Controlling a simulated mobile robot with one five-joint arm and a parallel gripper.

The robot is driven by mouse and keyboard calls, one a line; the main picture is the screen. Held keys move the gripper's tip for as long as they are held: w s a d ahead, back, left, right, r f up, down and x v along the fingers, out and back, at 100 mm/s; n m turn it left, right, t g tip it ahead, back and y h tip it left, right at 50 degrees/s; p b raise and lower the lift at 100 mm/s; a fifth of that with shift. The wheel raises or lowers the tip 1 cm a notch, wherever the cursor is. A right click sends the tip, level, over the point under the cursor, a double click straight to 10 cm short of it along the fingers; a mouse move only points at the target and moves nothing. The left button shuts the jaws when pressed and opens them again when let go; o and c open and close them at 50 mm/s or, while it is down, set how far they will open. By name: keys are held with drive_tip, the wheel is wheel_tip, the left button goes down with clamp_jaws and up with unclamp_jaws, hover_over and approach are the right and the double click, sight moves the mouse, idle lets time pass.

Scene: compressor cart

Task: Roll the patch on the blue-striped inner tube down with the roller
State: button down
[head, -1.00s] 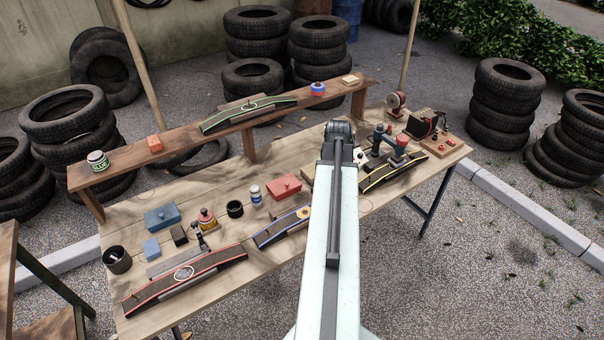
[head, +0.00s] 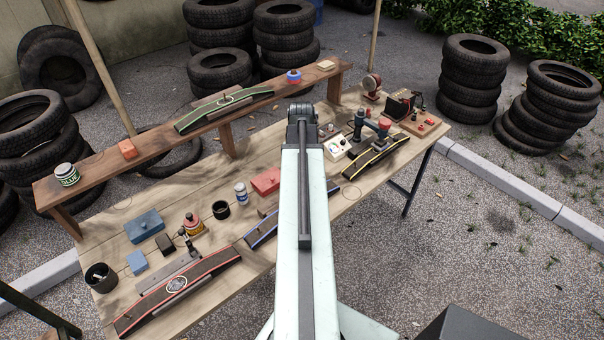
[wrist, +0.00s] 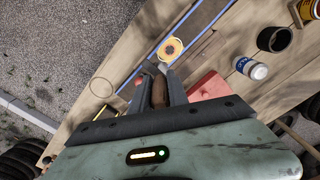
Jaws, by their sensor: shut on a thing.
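The blue-striped inner tube (head: 262,234) lies on the table, partly hidden by my arm in the head view; its blue edge also runs across the wrist view (wrist: 204,31). A round yellow-orange patch (wrist: 172,48) with a dark centre lies on it. My gripper (wrist: 160,76) is shut on a brown handle (wrist: 158,94), which looks like the roller's. The fingertips show just below the patch in the wrist view. I cannot tell whether the roller touches it. My arm hides the gripper and patch in the head view.
A red box (head: 265,181), a white-and-blue bottle (head: 240,193) and a black cup (head: 221,210) stand near the tube. The red-striped tube (head: 178,285) lies at front left, the yellow-striped tube (head: 375,158) at right. A raised shelf (head: 150,150) runs along the back.

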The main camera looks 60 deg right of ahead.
drive_tip(key=shift+f+b, duration=2.7)
drive_tip(key=shift+f, duration=0.25)
drive_tip(key=shift+f+b, duration=0.3)
